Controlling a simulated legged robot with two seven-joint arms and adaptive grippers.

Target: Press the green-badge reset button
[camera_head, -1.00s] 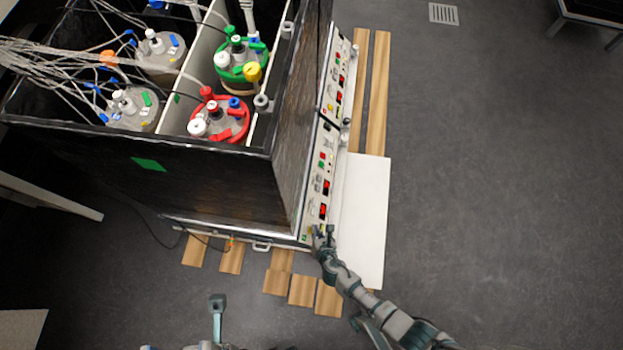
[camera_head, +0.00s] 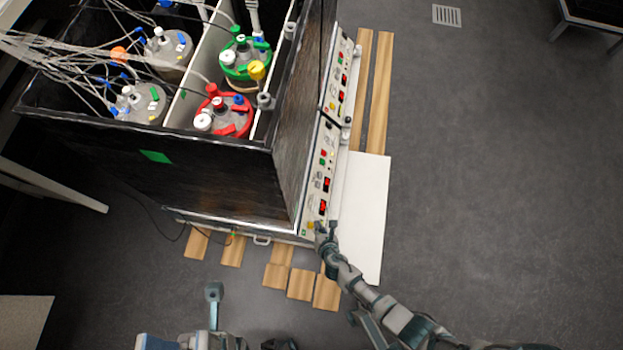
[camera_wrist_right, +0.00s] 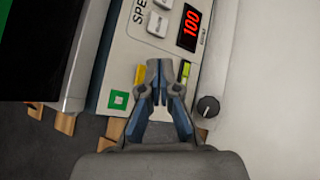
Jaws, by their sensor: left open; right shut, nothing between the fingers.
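A green square badge (camera_wrist_right: 118,99) is on the near end of the pale control panel (camera_head: 315,190); it also shows small in the head view (camera_head: 304,232). A yellow button (camera_wrist_right: 139,76) is just beyond the badge, partly hidden by my right gripper (camera_wrist_right: 159,68). That gripper is shut and empty, its tips over the panel between the yellow button and a yellow-green part (camera_wrist_right: 185,70). I cannot tell whether the tips touch the panel. In the head view the right gripper (camera_head: 325,230) is at the panel's near end. My left gripper (camera_head: 214,292) is low, over the floor, away from the panel.
A red display (camera_wrist_right: 191,28), light keys (camera_wrist_right: 157,24) and a black knob (camera_wrist_right: 208,106) are close to the right gripper. The dark shaker cabinet (camera_head: 160,185) holds several vessels with tubing. A white board (camera_head: 365,215) lies beside it.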

